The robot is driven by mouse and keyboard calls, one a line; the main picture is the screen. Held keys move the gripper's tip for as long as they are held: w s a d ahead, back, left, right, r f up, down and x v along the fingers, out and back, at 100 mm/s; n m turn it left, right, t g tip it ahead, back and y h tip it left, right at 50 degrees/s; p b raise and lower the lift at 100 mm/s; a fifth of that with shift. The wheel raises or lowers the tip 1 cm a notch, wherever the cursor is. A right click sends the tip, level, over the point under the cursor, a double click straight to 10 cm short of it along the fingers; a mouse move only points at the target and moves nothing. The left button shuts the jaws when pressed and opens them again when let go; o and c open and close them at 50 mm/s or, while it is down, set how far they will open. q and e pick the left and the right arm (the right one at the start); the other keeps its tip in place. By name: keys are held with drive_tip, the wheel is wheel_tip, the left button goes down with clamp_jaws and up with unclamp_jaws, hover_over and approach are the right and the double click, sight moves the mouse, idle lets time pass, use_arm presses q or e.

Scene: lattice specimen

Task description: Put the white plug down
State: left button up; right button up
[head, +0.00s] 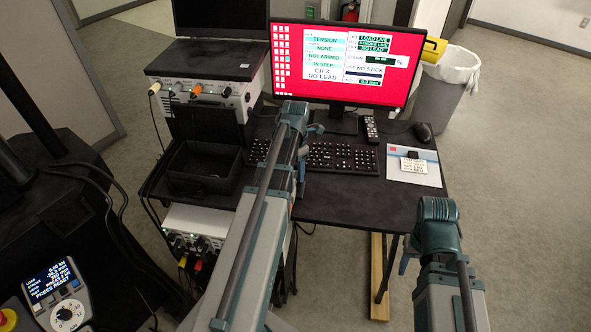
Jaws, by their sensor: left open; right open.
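A white plug (154,88) shows at the left end of the upper instrument's front panel, beside an orange one and others. I cannot tell whether it is fully seated. My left gripper (301,170) is over the desk near the keyboard, mostly hidden by its own arm; a blue finger part shows. It is open, apart from the plug. My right gripper (404,262) is in front of the desk's right front edge, mostly hidden under its arm, open. No plug shows in either. The monitor (340,62) reads "CH 3 NO LEAD".
A black open tray (205,168) sits on the desk's left. A keyboard (340,157), remote (371,130), mouse (423,132) and white card (414,170) lie on the desk (350,200). A lower instrument (195,225) has coloured leads. The desk's front strip is bare.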

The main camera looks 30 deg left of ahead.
sight(295, 168)
use_arm(q)
drive_tip(key=shift+r, duration=0.15)
wheel_tip(295, 168, up, 12)
drive_tip(key=p, duration=1.2)
idle(2.4)
